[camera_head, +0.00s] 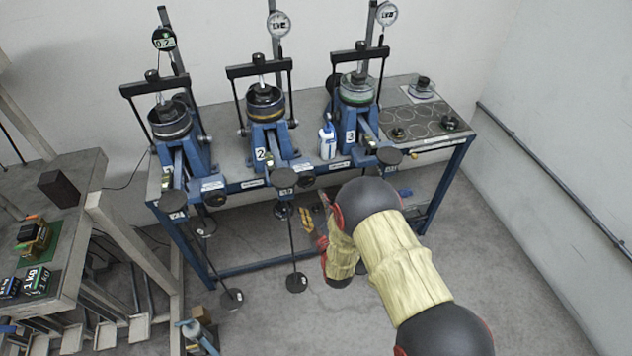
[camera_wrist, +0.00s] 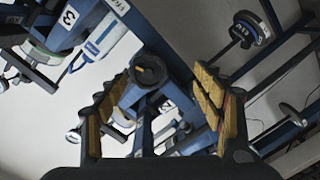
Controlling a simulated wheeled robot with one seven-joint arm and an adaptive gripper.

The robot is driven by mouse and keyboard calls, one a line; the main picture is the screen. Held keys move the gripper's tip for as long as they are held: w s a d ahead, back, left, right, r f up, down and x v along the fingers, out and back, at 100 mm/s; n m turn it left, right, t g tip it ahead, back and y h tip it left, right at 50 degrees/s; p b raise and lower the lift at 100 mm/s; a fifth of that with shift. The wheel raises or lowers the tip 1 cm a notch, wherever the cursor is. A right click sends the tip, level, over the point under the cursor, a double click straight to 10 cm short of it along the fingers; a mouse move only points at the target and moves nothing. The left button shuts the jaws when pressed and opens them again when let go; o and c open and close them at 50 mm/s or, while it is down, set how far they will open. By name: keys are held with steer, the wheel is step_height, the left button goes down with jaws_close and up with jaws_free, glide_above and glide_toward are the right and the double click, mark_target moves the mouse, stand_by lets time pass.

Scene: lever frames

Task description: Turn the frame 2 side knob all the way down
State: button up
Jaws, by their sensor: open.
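Frame 2 (camera_head: 268,137) is the middle blue lever frame on the bench, with a "2" label on its front. Its side knob (camera_head: 307,181) is a small dark round knob at the lower right of the frame. In the wrist view a dark round knob (camera_wrist: 148,70), which appears to be this one, lies ahead between the fingertips. My gripper (camera_wrist: 163,80) is open and empty, its yellow-padded fingers on either side of the knob's line. No contact shows. In the head view my gripper (camera_head: 312,219) is below and close to the knob, partly hidden by my arm.
Frame 1 (camera_head: 178,150) stands left and frame 3 (camera_head: 362,120) right on the bench (camera_head: 232,150). A white-blue bottle (camera_head: 327,143) stands between frames 2 and 3. A hanger with a weight disc (camera_head: 297,283) hangs below frame 2. The floor in front is mostly clear.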

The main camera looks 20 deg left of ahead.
mark_target(306, 181)
steer(key=shift+n+t, duration=0.3)
steer(key=shift+n, duration=0.2)
steer(key=x, duration=0.3)
steer(key=r+x, duration=0.1)
steer(key=x, duration=0.2)
steer(key=r+x, duration=0.1)
steer(key=x, duration=0.3)
steer(key=shift+r+b, duration=0.1)
steer(key=shift+b, duration=0.3)
steer(key=shift+r, duration=0.1)
steer(key=c, duration=1.4)
steer(key=shift+c, duration=0.4)
steer(key=shift+r, duration=0.1)
